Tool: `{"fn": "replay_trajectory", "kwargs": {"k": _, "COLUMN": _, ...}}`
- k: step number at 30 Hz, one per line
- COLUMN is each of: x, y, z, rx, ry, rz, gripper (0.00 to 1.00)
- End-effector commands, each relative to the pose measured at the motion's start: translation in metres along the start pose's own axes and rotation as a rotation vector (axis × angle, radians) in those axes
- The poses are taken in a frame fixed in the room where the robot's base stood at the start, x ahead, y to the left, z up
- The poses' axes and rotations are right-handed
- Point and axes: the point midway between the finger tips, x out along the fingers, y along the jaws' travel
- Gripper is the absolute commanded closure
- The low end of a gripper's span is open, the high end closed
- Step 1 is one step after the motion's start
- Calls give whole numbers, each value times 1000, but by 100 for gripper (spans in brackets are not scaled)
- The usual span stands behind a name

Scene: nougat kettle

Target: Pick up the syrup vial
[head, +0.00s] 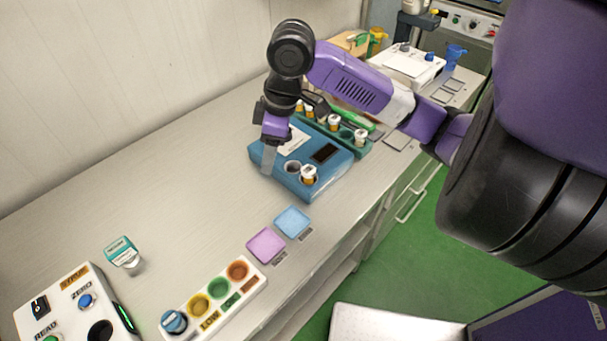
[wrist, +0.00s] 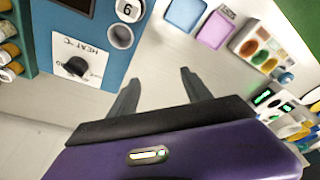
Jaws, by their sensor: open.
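No vial carries a readable syrup label, so I cannot tell for certain which one is meant. One white-capped amber vial (head: 309,174) stands in the front right well of the blue heater block (head: 334,182); its numbered cap shows at the top of the wrist view (wrist: 130,10). Several similar vials (head: 334,122) stand in the green rack behind, and some show at the left of the wrist view (wrist: 8,50). My gripper (head: 270,158) is at the block's left side. In the wrist view my gripper (wrist: 157,82) is open, with only bare bench between its fingers.
An empty well (wrist: 121,36) is beside the numbered vial. A teal-lidded jar (head: 122,252) stands behind a white meter (head: 70,308) marked READ and ZERO. Pink (head: 266,245) and blue (head: 292,221) pads and a tray of coloured wells (head: 213,300) line the front edge. The left bench is clear.

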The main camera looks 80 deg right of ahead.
Motion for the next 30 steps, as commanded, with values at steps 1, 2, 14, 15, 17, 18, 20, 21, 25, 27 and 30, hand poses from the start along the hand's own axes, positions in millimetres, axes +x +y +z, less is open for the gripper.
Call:
{"fn": "replay_trajectory", "kwargs": {"k": 1, "x": -6, "y": 11, "z": 27, "rx": 15, "ry": -72, "rz": 13, "gripper": 43}}
{"fn": "replay_trajectory", "kwargs": {"k": 2, "x": -8, "y": 14, "z": 40, "rx": 22, "ry": -107, "rz": 15, "gripper": 43}}
{"fn": "replay_trajectory", "kwargs": {"k": 14, "x": 2, "y": 25, "z": 92, "rx": 51, "ry": -238, "rz": 14, "gripper": 43}}
{"fn": "replay_trajectory", "kwargs": {"k": 15, "x": 6, "y": 24, "z": 93, "rx": 51, "ry": -238, "rz": 14, "gripper": 43}}
{"fn": "replay_trajectory", "kwargs": {"k": 17, "x": 11, "y": 24, "z": 93, "rx": 51, "ry": -236, "rz": 14, "gripper": 43}}
{"fn": "replay_trajectory", "kwargs": {"k": 18, "x": 14, "y": 24, "z": 94, "rx": 51, "ry": -237, "rz": 14, "gripper": 43}}
{"fn": "replay_trajectory", "kwargs": {"k": 20, "x": 21, "y": 23, "z": 96, "rx": 50, "ry": -236, "rz": 13, "gripper": 43}}
{"fn": "replay_trajectory", "kwargs": {"k": 21, "x": 27, "y": 23, "z": 97, "rx": 51, "ry": -237, "rz": 14, "gripper": 43}}
{"fn": "replay_trajectory", "kwargs": {"k": 25, "x": 46, "y": 22, "z": 101, "rx": 51, "ry": -235, "rz": 14, "gripper": 43}}
{"fn": "replay_trajectory", "kwargs": {"k": 27, "x": 53, "y": 23, "z": 103, "rx": 50, "ry": -235, "rz": 15, "gripper": 43}}
{"fn": "replay_trajectory", "kwargs": {"k": 30, "x": 58, "y": 23, "z": 104, "rx": 49, "ry": -234, "rz": 15, "gripper": 43}}
